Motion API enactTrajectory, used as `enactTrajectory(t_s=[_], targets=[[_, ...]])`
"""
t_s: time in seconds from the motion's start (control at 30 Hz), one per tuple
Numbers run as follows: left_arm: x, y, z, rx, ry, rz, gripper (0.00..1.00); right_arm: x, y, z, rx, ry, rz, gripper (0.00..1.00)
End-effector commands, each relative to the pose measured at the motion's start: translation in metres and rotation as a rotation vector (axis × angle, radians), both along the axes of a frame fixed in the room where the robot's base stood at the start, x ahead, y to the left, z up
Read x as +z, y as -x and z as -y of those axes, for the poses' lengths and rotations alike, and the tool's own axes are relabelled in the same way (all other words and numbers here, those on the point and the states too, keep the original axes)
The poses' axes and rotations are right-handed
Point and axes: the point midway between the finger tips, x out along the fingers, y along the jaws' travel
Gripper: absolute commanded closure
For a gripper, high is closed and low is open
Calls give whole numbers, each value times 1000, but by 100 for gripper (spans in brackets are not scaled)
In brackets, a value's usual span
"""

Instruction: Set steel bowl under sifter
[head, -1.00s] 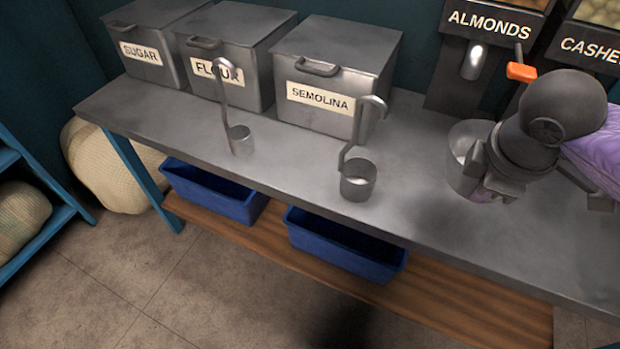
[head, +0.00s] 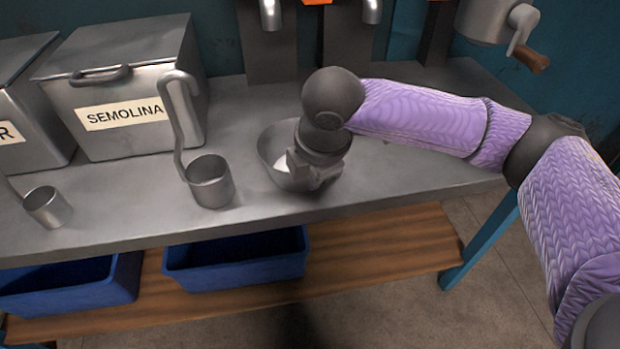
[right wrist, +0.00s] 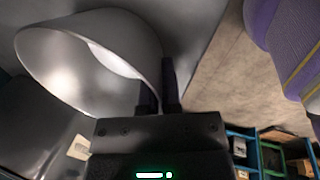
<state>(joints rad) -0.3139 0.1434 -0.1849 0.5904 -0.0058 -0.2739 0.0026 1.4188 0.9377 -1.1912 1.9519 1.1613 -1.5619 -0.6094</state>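The steel bowl (head: 272,150) is at the middle of the grey counter, in front of a dispenser. A pale patch shows inside it; I cannot tell whether it is contents or shine. My right gripper (head: 312,180) is at the bowl's right front side. In the right wrist view, the two fingers (right wrist: 159,92) are close together with the wall of the bowl (right wrist: 75,65) pinched between them. A metal device with a wooden-handled crank (head: 497,20), which looks like the sifter, is at the upper right, partly cut off by the frame. My left gripper is not in view.
A ladle-like scoop (head: 210,180) stands just left of the bowl, and another scoop (head: 48,206) is farther left. The semolina bin (head: 125,90) stands behind them. Counter space (head: 400,180) right of the bowl is clear. Blue bins (head: 235,262) sit on the shelf below.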

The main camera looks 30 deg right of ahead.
Motion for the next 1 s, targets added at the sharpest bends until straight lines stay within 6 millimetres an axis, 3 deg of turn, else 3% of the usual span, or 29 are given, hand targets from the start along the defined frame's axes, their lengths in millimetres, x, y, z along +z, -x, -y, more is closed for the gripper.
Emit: enactTrajectory(t_s=[0.13, 0.3, 0.33, 0.63, 0.9, 1.0], targets=[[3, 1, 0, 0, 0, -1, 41, 0, 0, 0, 0, 0, 0, 100], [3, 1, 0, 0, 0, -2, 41, -1, 0, 0, 0, 0, 0, 64], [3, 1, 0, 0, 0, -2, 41, -1, 0, 0, 0, 0, 0, 61], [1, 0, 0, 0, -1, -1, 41, 2, 0, 0, 0, 0, 2, 61], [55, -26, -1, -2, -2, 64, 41, 82, 19, -1, 0, -2, 10, 61], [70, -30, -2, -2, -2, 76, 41, 103, 25, -1, -1, -1, 8, 61]])
